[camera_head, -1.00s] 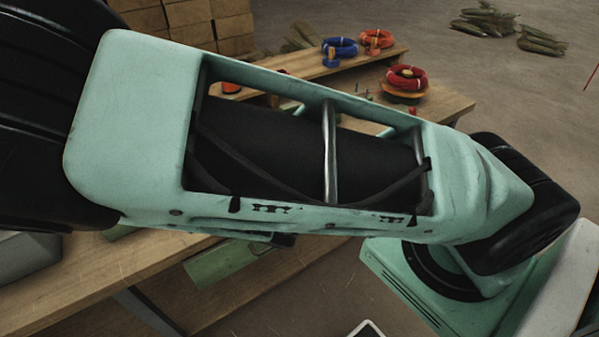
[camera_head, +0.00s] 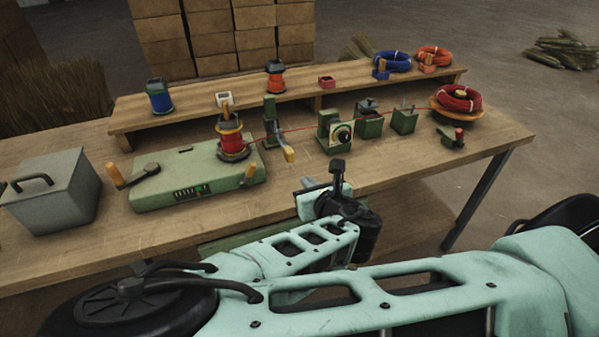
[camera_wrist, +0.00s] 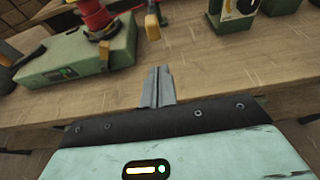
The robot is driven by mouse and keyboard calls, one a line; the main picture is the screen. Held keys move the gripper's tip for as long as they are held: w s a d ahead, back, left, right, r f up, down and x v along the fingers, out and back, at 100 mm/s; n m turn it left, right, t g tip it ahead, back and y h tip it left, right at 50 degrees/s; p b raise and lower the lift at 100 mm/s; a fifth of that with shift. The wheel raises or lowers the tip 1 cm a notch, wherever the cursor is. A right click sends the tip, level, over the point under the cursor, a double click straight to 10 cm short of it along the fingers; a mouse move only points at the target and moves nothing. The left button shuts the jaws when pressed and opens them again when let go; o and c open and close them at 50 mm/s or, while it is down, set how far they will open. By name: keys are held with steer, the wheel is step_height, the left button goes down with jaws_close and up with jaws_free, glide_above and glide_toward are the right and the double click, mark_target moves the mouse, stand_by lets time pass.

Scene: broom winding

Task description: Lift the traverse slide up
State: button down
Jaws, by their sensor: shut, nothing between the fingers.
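The post's upper part is out of the wrist view.
A red strand runs from the spool past the green tensioner (camera_head: 336,131) toward the red coil (camera_head: 459,98) at right. A crank (camera_head: 130,174) and a grey lidded box (camera_head: 52,190) stand at left. Bare tabletop (camera_head: 310,165) lies between my gripper and the post.

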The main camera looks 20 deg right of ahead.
mark_target(293, 154)
steer(key=b+x, duration=0.1)
steer(key=x, duration=0.9)
step_height(293, 154, up, 4)
steer(key=p, duration=0.2)
steer(key=shift+f+p, duration=0.1)
steer(key=shift+p, duration=0.3)
